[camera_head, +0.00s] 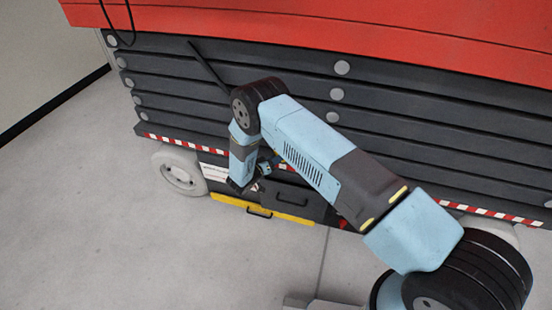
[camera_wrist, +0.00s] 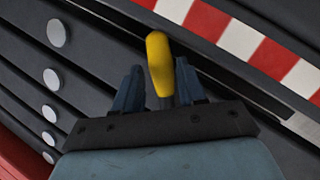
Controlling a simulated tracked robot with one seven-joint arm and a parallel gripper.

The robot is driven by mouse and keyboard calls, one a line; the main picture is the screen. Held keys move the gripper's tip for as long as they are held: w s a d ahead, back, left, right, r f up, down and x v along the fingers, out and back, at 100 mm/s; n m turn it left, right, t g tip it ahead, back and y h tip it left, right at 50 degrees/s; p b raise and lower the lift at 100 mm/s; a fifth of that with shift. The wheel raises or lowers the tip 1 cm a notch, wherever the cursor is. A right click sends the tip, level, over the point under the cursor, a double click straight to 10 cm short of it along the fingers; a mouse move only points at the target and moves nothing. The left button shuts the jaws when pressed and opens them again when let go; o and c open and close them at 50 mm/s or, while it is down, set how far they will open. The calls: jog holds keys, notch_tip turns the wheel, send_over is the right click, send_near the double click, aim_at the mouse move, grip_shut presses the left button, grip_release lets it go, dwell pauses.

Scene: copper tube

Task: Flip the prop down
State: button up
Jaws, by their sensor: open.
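A thin dark bar (camera_head: 208,65), which may be the prop, slants across the dark stacked beams of the red machine, and its lower end is hidden behind my arm. In the wrist view a rounded yellow piece (camera_wrist: 159,63) on a dark stem stands between the fingers of my gripper (camera_wrist: 160,88). I cannot tell whether it belongs to that bar. The fingers are open, one on each side of the yellow piece, with gaps visible. In the head view my gripper (camera_head: 238,187) points down by the machine's lower side, and its fingers are hard to make out.
The red platform (camera_head: 330,22) overhangs the dark beams (camera_head: 420,95). A red-and-white striped strip (camera_head: 165,140) runs along the base, with a white wheel (camera_head: 180,173) and a yellow edge (camera_head: 262,208) below. The grey floor (camera_head: 110,230) is clear at the left.

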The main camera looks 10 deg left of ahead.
jog(key=v, duration=1.1)
jog(key=shift+s+a, duration=0.1)
jog(key=shift+a, duration=0.05)
